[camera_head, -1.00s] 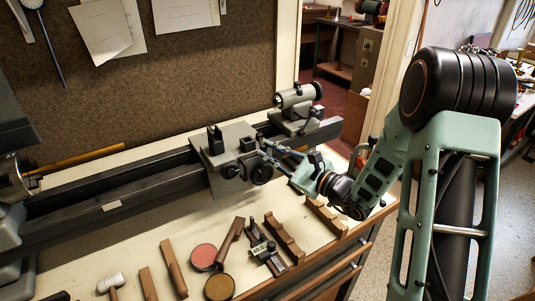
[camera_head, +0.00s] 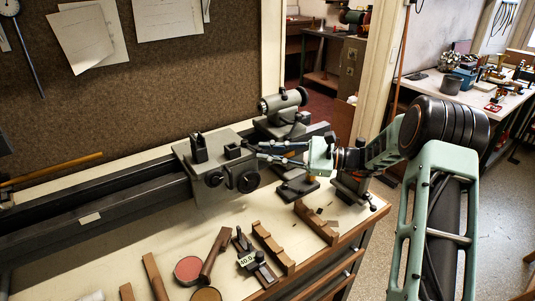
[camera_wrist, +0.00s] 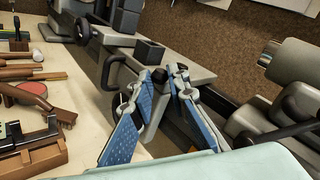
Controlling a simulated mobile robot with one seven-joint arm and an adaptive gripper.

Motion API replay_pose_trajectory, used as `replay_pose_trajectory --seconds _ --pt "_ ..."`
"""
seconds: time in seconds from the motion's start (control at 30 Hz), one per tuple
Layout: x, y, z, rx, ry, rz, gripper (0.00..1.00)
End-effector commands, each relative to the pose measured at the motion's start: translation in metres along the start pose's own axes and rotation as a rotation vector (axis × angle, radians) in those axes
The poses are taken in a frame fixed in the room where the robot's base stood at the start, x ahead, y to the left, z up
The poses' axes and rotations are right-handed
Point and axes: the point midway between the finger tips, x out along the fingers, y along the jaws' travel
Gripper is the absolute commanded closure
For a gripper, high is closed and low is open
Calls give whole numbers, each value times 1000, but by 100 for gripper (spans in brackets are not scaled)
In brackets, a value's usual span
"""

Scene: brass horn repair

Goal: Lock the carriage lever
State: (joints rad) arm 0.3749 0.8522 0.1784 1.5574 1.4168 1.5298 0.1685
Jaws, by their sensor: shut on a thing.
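The grey carriage (camera_head: 208,150) sits on the dark lathe bed, with round black knobs on its front. My gripper (camera_head: 262,151) reaches in from the right at the carriage's right side. The gripper is shut on this lever, which leans slightly. The fingers hide most of the lever in the head view. The carriage also shows in the wrist view (camera_wrist: 185,67).
The tailstock (camera_head: 283,108) stands on the bed just behind my gripper. A dark-based stand (camera_head: 297,188) is below it. Wooden blocks (camera_head: 272,245), a brush and a red round tin (camera_head: 188,270) lie along the bench front.

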Motion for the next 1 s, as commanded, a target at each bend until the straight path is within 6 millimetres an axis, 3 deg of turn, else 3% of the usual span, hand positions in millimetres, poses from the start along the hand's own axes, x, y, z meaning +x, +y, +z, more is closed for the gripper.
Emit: replay_pose_trajectory --seconds 0.47,0.5,0.63,1.0 --pt "0 -1 0 -1 -7 9 100" --pt "0 -1 0 -1 -7 9 81" --pt "0 -1 0 -1 -7 9 67" --pt "-9 -1 0 -1 -6 7 67"
